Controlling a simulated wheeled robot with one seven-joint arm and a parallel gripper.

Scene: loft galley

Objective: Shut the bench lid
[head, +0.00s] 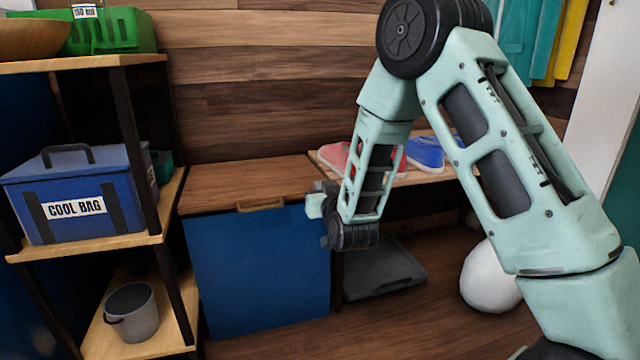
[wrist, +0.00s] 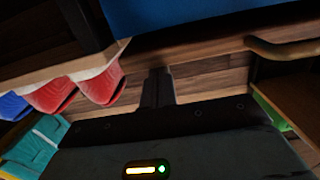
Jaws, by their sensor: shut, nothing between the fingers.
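The bench is a box with a blue front (head: 260,270) and a wooden lid (head: 235,185) with a tan handle (head: 262,204) on its front edge. In the head view the lid lies flat on the box, and I see no clear gap under it. The wrist view is upside down; the blue front (wrist: 200,12) is along its top and the handle (wrist: 285,49) at upper right. My gripper (head: 318,202) is near the lid's front right corner, to the right of the handle. Its fingers (wrist: 157,88) are together and empty. I cannot tell whether it touches the lid.
Pink shoes (head: 333,157) and blue shoes (head: 427,152) stand on a wooden shelf right of the lid. A grey tray (head: 385,275) and a white ball (head: 488,278) are on the floor. A rack at left holds a blue cool bag (head: 85,190) and a grey bucket (head: 134,312).

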